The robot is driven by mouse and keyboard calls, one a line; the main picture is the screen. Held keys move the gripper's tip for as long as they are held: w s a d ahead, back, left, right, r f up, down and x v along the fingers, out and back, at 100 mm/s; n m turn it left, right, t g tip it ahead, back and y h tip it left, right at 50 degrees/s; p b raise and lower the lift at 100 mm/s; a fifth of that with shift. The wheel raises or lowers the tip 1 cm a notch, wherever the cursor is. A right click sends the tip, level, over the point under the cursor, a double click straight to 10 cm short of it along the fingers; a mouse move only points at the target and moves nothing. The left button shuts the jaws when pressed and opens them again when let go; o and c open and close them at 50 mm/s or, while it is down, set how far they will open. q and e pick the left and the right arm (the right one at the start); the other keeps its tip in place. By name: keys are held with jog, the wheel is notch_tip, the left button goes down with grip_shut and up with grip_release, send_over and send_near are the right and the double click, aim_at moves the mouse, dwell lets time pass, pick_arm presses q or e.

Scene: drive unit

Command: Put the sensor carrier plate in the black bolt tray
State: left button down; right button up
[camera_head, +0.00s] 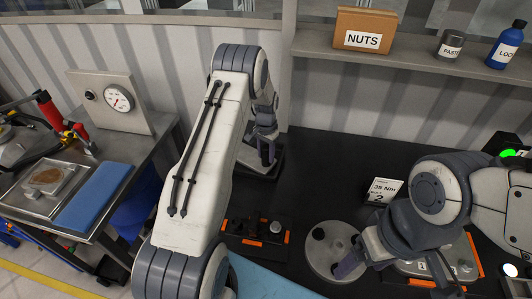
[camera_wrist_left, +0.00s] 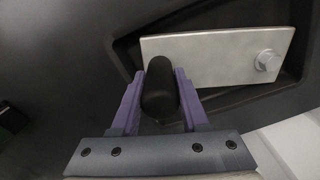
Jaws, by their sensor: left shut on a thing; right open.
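The sensor carrier plate (camera_wrist_left: 215,58) is a flat silver plate with a black knob (camera_wrist_left: 160,88) near one end and a hex-headed metal piece at the other. My left gripper (camera_wrist_left: 158,92) is shut on the knob with its purple fingers. The plate lies over the recess of the black bolt tray (camera_wrist_left: 120,28); I cannot tell whether it touches the floor. In the head view my left gripper (camera_head: 267,150) is at the tray (camera_head: 258,177), and the plate is mostly hidden. My right gripper (camera_head: 364,262) is open, beside a round grey disc (camera_head: 322,262).
A dark fixture with orange corners (camera_head: 258,232) stands in front of the tray. Another orange-cornered unit (camera_head: 465,268) lies under my right arm. A "35 Nm" card (camera_head: 384,190) stands on the black bench (camera_head: 330,160). A shelf with a NUTS box (camera_head: 361,30) is above.

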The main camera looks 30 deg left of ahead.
pick_arm(q)
jog(key=shift+c, duration=2)
grip_release()
jog(key=shift+f, duration=0.1)
